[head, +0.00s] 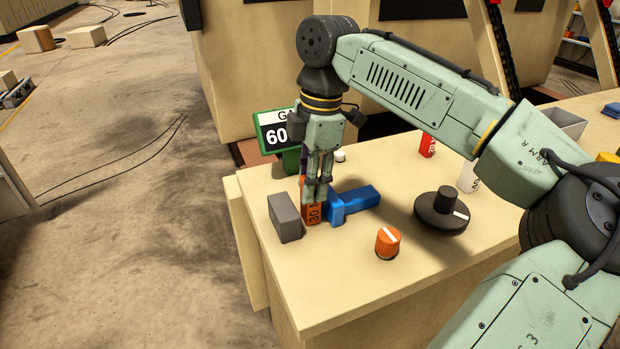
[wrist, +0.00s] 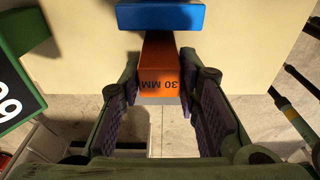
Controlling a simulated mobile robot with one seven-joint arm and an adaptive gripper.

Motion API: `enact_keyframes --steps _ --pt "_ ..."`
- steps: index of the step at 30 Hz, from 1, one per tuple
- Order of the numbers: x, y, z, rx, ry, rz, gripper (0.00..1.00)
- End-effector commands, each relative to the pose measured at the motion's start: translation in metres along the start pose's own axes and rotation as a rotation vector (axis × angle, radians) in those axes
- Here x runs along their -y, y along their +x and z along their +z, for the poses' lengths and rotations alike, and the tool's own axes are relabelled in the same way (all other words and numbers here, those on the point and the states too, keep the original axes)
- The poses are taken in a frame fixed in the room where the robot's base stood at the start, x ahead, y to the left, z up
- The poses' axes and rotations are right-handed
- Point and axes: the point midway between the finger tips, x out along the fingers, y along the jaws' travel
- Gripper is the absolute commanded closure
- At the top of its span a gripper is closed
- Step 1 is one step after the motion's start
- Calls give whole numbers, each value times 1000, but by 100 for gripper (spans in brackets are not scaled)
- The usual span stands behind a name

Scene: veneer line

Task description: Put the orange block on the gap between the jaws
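The orange block (head: 313,214), marked "30 MM", stands upright between the grey jaw (head: 285,218) and the blue jaw (head: 352,203). My gripper (head: 317,192) points down over it. In the wrist view the orange block (wrist: 160,72) sits between my two fingers (wrist: 160,82), with a fingertip against each side. The blue jaw (wrist: 160,16) shows just beyond the block there. In the head view the block is close to the blue jaw, with a strip of table between it and the grey jaw. Whether its base touches the table is not clear.
An orange knob (head: 387,243) and a black dial (head: 441,213) are in front and right. A red block (head: 428,146) and a white block (head: 468,177) stand farther back. The table's front (head: 345,285) is clear.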

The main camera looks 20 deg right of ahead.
Motion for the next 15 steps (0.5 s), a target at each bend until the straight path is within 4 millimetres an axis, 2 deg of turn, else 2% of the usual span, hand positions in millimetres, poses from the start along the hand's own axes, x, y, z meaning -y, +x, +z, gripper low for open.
enact_keyframes --steps 7,15 --pt "0 0 0 0 0 0 52" --pt "0 -1 0 0 0 0 52"
